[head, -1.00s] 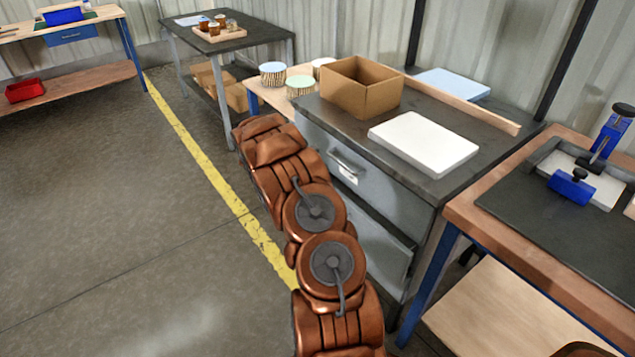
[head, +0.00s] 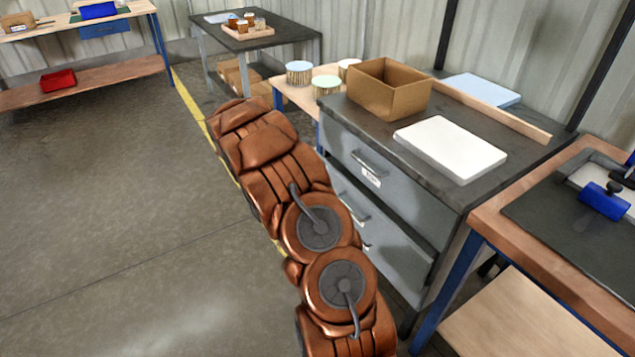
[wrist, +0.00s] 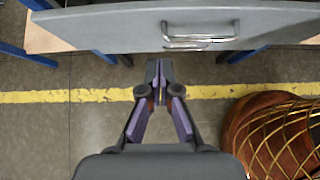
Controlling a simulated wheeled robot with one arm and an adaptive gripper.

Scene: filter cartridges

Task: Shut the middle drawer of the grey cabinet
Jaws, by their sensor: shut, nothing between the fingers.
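The grey cabinet (head: 468,205) stands right of my arm in the head view, under a dark top. Its top drawer (head: 400,185) has a bar handle and a white label. Below it is the middle drawer (head: 400,250), its handle (head: 352,208) partly beside my arm. It seems to stand out a little from the cabinet, but my arm hides much of it. In the wrist view a grey drawer front (wrist: 110,28) with a metal handle (wrist: 200,38) spans the top. My gripper (wrist: 158,68) is shut and empty, apart from the handle and left of it.
A cardboard box (head: 388,92) and a white slab (head: 450,148) sit on the cabinet top. A wooden workbench (head: 490,220) with blue legs adjoins it at right. Open floor (head: 120,200) lies left of my arm, crossed by a yellow line (wrist: 60,97).

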